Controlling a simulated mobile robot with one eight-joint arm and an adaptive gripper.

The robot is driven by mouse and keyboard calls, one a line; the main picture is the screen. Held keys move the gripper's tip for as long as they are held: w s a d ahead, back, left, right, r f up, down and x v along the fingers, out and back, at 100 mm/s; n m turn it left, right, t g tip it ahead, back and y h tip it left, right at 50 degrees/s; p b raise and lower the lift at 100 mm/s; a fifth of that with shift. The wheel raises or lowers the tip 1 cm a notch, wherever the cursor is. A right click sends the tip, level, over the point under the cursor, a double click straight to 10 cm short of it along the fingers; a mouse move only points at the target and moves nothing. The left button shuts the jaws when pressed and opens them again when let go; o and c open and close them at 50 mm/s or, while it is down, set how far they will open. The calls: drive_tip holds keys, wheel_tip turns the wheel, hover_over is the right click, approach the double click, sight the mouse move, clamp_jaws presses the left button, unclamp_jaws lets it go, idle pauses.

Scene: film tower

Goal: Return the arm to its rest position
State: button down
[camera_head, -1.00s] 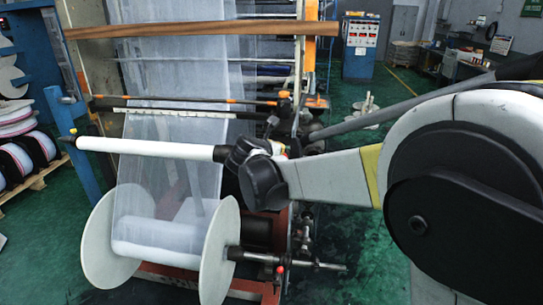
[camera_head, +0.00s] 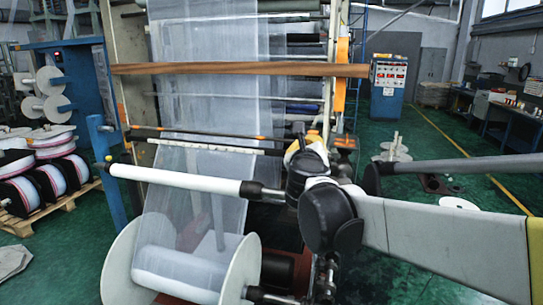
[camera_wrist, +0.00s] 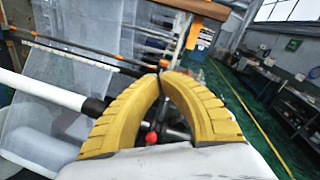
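My gripper (camera_wrist: 163,78) shows in the wrist view as two curved, ribbed yellow fingers whose tips meet. It is shut with nothing held between the tips. A red knob (camera_wrist: 152,138) shows through the gap between the fingers, behind them. In the head view, my arm's pale link comes in from the right and ends in dark joints in front of the film machine. The gripper is mostly hidden there behind these joints. The white roller bar (camera_head: 180,180) runs to the left of the joints; I cannot tell whether they touch it.
A film spool with white flanges (camera_head: 240,272) stands low in front of the machine. Clear film (camera_head: 205,100) hangs above it. A wooden bar (camera_head: 240,69) crosses the machine. A blue control box (camera_head: 388,85) stands at the back. Reels on a pallet (camera_head: 68,203) lie left. Green floor is open at right.

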drive_tip(key=s+a+f+n+g+y+b, duration=0.1)
drive_tip(key=s+a+f+n+y+b, duration=0.2)
drive_tip(key=s+n, duration=0.55)
drive_tip(key=s+a+f+n+g+y, duration=0.1)
drive_tip(key=s+f+n+y, duration=0.35)
drive_tip(key=n, duration=0.75)
drive_tip(key=s+d+f+n+g+h+b, duration=0.1)
drive_tip(key=s+d+f+n+g, duration=0.3)
drive_tip(key=s+f, duration=0.7)
drive_tip(key=s+d+f+n+g+h+b, duration=0.2)
drive_tip(key=s+d+f+n, duration=0.5)
drive_tip(key=s+f, duration=0.4)
drive_tip(key=shift+f+n+g+h, duration=0.15)
drive_tip(key=shift+n+g+h, duration=0.5)
drive_tip(key=shift+g+h, duration=0.3)
drive_tip(key=shift+d, duration=0.1)
